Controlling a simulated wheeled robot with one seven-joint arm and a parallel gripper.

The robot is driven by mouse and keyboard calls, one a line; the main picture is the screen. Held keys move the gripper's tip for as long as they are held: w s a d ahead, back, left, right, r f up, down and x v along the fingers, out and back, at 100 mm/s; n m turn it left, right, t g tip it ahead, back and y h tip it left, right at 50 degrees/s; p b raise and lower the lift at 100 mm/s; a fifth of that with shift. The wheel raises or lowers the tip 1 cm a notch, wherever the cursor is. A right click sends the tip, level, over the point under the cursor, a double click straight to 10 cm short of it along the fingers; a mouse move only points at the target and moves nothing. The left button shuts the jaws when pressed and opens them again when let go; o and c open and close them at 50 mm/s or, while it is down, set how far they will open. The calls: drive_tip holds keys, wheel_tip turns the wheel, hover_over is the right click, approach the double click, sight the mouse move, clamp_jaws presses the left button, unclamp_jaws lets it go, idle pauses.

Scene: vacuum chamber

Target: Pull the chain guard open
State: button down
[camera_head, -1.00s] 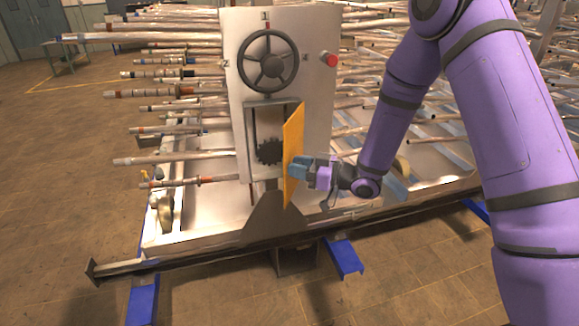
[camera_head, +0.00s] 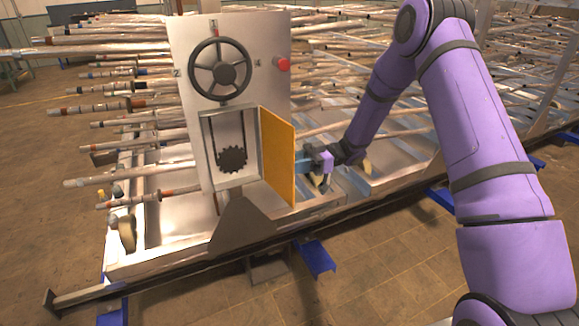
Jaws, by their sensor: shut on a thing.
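The chain guard (camera_head: 279,158) is a yellow-orange door hinged on the right side of a recess in the grey metal panel (camera_head: 186,50). It stands swung outward, showing its orange face. The recess behind it is exposed, with a dark sprocket (camera_head: 232,160) and chain inside. My gripper (camera_head: 301,163) is at the right edge of the guard and is shut on it. The fingertips are partly hidden behind the guard's edge.
A dark handwheel (camera_head: 220,69) and a red button (camera_head: 282,64) sit on the panel above. Many metal pipes (camera_head: 85,110) stick out to the left. A rail (camera_head: 160,269) and blue feet (camera_head: 318,259) lie in front. The floor at front is clear.

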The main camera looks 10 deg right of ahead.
drive_tip(key=shift+w+d, duration=0.3)
idle(0.4)
drive_tip(key=c, duration=0.8)
unclamp_jaws()
drive_tip(key=d, duration=0.3)
drive_tip(key=w+d, duration=0.1)
drive_tip(key=d, duration=0.6)
drive_tip(key=shift+w+d, duration=0.3)
drive_tip(key=shift+d, duration=0.05)
